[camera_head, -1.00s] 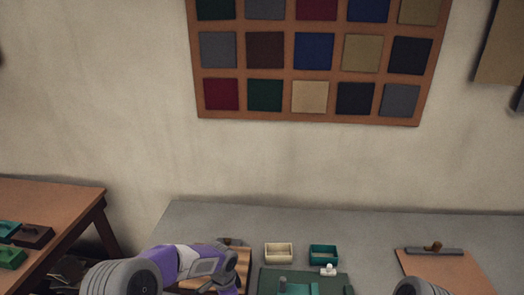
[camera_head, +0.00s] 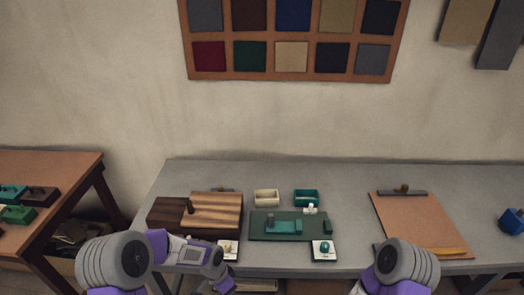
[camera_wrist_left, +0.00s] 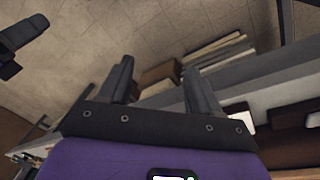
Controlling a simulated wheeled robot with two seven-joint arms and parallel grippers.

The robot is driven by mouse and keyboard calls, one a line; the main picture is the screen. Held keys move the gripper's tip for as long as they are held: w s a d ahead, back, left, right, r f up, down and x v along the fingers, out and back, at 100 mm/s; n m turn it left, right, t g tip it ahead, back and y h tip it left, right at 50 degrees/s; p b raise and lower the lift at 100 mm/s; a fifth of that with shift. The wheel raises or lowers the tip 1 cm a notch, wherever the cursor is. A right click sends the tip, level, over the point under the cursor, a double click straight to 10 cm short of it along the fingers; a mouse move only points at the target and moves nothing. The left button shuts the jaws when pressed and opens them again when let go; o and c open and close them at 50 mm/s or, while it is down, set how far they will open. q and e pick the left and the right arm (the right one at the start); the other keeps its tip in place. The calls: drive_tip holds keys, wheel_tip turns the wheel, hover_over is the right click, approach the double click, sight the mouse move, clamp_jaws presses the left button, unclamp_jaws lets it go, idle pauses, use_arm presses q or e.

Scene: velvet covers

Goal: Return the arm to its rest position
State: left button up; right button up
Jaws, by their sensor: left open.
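My left arm (camera_head: 180,252) comes in from the left in the head view, bent low at the table's front edge. My left gripper (camera_wrist_left: 158,68) shows in the left wrist view with its two dark fingers apart and nothing between them. It points down past the table's edge toward the tiled floor. My right arm (camera_head: 405,265) shows only as a grey joint and purple links at the bottom right of the head view. The right gripper is hidden below the picture.
The grey table (camera_head: 350,190) bears a striped wooden board (camera_head: 225,205), a green mat (camera_head: 262,235), a cream box (camera_head: 266,198), a teal box (camera_head: 306,197) and a brown clipboard (camera_head: 420,220). A brown side table (camera_head: 60,165) stands left. Free floor lies beneath the gripper.

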use_arm(q)
drive_tip(key=s+d+f+n+h, duration=0.1)
drive_tip(key=s+f+n, duration=0.4)
drive_tip(key=s, duration=0.3)
drive_tip(key=s+f+n+t+h, duration=0.1)
drive_tip(key=s+f+n, duration=0.4)
drive_tip(key=s+n, duration=0.2)
drive_tip(key=shift+s+d, duration=0.35)
drive_tip(key=shift+s, duration=0.9)
